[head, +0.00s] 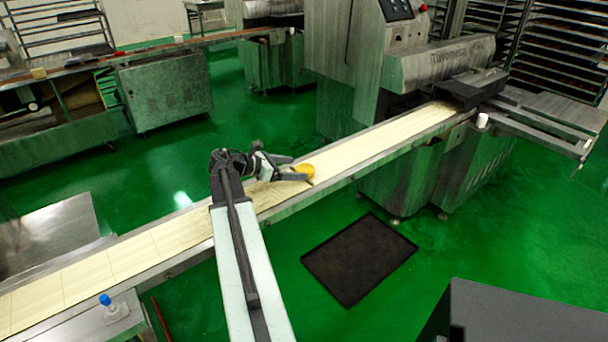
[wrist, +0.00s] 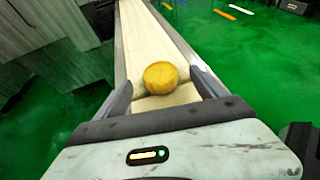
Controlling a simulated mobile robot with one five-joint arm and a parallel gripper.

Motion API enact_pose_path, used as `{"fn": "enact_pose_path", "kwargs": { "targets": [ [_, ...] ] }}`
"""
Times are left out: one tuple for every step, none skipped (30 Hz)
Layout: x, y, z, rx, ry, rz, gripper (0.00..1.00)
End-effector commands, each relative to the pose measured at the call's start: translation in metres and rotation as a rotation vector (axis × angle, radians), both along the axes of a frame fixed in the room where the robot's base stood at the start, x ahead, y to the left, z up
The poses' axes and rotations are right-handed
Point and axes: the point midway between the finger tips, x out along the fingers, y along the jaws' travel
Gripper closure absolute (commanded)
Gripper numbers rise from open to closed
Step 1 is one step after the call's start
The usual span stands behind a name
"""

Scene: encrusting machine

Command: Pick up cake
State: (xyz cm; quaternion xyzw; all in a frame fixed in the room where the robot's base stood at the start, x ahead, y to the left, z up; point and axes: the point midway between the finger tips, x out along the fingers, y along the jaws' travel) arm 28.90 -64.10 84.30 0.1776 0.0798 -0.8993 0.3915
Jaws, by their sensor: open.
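The cake (head: 304,170) is a small round yellow-orange piece on the cream conveyor belt (head: 366,143). In the head view it lies at the tips of my gripper (head: 301,172). In the wrist view the cake (wrist: 160,78) sits centred between the two fingers of my gripper (wrist: 164,84). The fingers are spread wide, with a gap on each side of the cake. Part of the cake is hidden behind a finger in the head view.
The encrusting machine (head: 445,65) stands at the belt's far right end. A dark mat (head: 360,258) lies on the green floor. A blue-knobbed control (head: 106,300) sits beside the belt at lower left. Metal rails (head: 205,248) edge the belt.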

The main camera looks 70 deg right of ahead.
Motion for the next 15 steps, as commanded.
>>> {"fn": "enact_pose_path", "kwargs": {
  "targets": [
    [-0.001, -0.002, -0.002, 0.0, 0.0, 0.0, 0.18],
    [-0.003, -0.004, -0.003, 0.0, 0.0, 0.0, 0.18],
    [-0.005, -0.007, -0.006, -0.001, -0.001, 0.0, 0.18],
    [-0.008, -0.01, -0.008, 0.0, 0.0, -0.001, 0.18],
    [-0.011, -0.014, -0.011, 0.001, -0.001, -0.002, 0.18],
    [-0.015, -0.019, -0.015, 0.001, -0.001, -0.003, 0.18],
    [-0.018, -0.024, -0.017, 0.001, -0.001, -0.002, 0.18],
    [-0.022, -0.027, -0.019, 0.001, -0.001, -0.002, 0.18],
    [-0.026, -0.032, -0.021, 0.0, -0.001, -0.004, 0.18],
    [-0.029, -0.034, -0.022, 0.0, -0.001, -0.003, 0.18],
    [-0.03, -0.035, -0.022, 0.0, -0.001, -0.001, 0.18],
    [-0.03, -0.036, -0.022, 0.0, -0.001, 0.0, 0.18],
    [-0.031, -0.037, -0.021, 0.0, -0.001, 0.0, 0.18],
    [-0.03, -0.036, -0.02, 0.0, -0.001, 0.0, 0.18],
    [-0.03, -0.036, -0.02, 0.0, -0.001, 0.0, 0.18]
  ]
}}
